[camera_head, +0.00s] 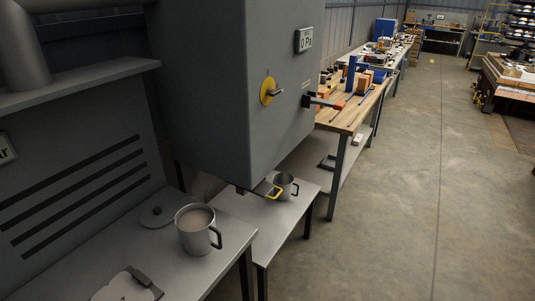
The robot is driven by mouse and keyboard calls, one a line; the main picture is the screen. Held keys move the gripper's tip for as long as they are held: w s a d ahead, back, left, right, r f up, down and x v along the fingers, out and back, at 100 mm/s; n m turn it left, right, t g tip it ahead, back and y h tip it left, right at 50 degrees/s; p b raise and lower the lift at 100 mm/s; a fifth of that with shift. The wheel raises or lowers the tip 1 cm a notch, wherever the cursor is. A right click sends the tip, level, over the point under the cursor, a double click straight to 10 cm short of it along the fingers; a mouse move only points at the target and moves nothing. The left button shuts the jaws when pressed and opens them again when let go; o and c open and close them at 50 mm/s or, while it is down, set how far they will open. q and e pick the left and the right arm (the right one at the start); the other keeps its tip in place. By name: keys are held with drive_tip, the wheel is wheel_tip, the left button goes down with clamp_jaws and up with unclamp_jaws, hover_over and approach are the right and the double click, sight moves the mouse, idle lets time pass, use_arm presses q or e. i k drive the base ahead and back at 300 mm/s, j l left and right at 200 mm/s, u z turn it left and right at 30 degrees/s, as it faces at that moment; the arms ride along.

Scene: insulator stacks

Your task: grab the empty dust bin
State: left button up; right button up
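Two metal mug-like bins with side handles are in view. The nearer bin (196,232) stands upright on the near metal table and holds grey-brown contents almost to its rim. The farther bin (285,186) stands upright on a lower metal table, by the bottom edge of the large grey cabinet. Its inside looks dark, with no filling that I can make out. Neither of my grippers is in view.
The grey cabinet (215,90) overhangs the tables, with a yellow-backed knob (269,91) and an orange-tipped lever (330,103). A round lid (157,215) and a pale rounded part (125,288) lie on the near table. A wooden workbench (350,115) stands behind. The concrete floor at right is clear.

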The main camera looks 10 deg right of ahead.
sight(285, 181)
drive_tip(key=i+l, duration=0.9)
